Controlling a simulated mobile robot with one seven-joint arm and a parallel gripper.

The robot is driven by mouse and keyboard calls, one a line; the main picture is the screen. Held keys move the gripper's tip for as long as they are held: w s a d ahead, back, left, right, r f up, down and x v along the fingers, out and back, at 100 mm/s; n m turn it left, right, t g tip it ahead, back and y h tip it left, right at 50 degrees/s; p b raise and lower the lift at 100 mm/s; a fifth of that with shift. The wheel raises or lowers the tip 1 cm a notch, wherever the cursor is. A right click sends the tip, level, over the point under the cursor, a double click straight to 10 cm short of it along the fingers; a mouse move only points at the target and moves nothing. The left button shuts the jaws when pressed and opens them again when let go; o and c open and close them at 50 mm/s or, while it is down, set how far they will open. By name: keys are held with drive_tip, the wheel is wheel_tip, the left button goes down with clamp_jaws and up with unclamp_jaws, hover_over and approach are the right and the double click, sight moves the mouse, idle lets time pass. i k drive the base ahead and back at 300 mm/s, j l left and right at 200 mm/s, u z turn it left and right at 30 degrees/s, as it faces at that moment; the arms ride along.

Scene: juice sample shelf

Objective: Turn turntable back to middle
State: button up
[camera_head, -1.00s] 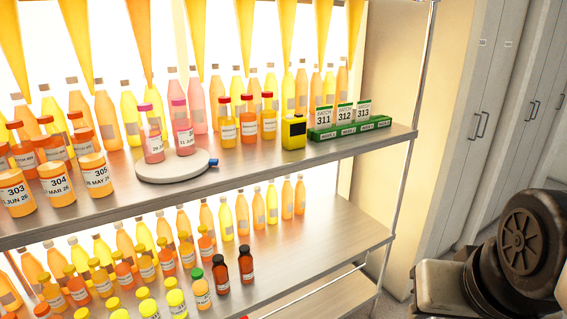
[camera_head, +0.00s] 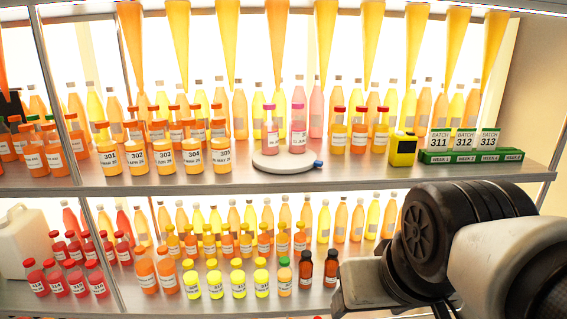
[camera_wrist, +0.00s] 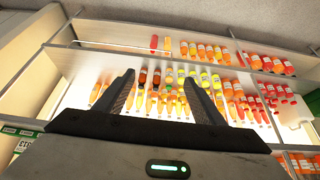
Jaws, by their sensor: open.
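The turntable (camera_head: 287,162) is a round white disc on the upper shelf, with a blue knob (camera_head: 318,165) on its right front edge. Two pink-capped bottles stand on it: a shorter one (camera_head: 270,140) on the left and a taller one (camera_head: 298,135) on the right. In the wrist view, my gripper (camera_wrist: 156,95) has its two fingers spread with nothing between them. The wrist view looks tilted at shelves of bottles, and I cannot make out the turntable there. In the head view, my arm is at the lower right, in front of the shelf and away from the turntable.
Labelled jars (camera_head: 165,157) stand left of the turntable. Red-capped bottles (camera_head: 359,139), a yellow device (camera_head: 403,149) and a green batch rack (camera_head: 470,156) stand to its right. Tall bottles line the back. Orange cones hang above. The lower shelf (camera_head: 140,303) holds many bottles.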

sight(285, 162)
drive_tip(key=i+l, duration=0.1)
drive_tip(key=i, duration=0.95)
